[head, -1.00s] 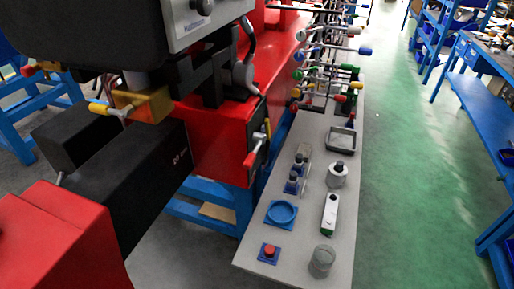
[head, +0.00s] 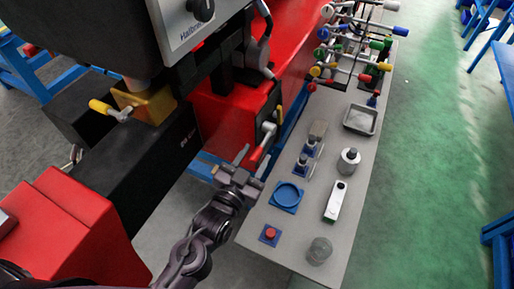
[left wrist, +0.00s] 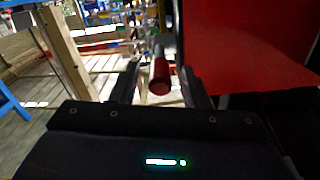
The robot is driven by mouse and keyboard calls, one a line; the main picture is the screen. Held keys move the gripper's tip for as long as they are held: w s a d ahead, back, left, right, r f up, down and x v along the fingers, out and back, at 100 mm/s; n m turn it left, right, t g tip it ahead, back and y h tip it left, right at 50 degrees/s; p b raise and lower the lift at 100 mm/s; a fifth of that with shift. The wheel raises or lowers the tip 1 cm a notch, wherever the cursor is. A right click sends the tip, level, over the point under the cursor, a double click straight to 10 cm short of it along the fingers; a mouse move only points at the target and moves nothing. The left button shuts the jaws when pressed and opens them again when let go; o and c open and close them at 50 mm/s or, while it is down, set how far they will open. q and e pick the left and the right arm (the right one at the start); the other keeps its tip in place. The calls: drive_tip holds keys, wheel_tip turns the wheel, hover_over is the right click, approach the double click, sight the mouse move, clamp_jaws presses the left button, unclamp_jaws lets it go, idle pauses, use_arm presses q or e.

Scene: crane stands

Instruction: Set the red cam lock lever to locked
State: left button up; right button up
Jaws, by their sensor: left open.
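The cam lock lever (head: 256,154) has a red grip on a pale metal arm. It is mounted on a dark plate on the side of the red machine, and its red end slants down and left in the head view. My left gripper (head: 247,165) is open just in front of the red end. In the left wrist view the lever's red end (left wrist: 160,80) points toward the camera, between the two spread fingers, with a gap on each side. I cannot tell how deep it sits between them. My right gripper is out of view.
A grey bench (head: 300,235) stands right of the machine, with a blue ring dish (head: 287,196), a red button (head: 269,233) and a grey tray (head: 361,120) on it. Several coloured rods (head: 345,55) stick out at the far end.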

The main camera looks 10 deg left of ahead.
use_arm(q)
drive_tip(key=shift+x, duration=0.9)
clamp_jaws()
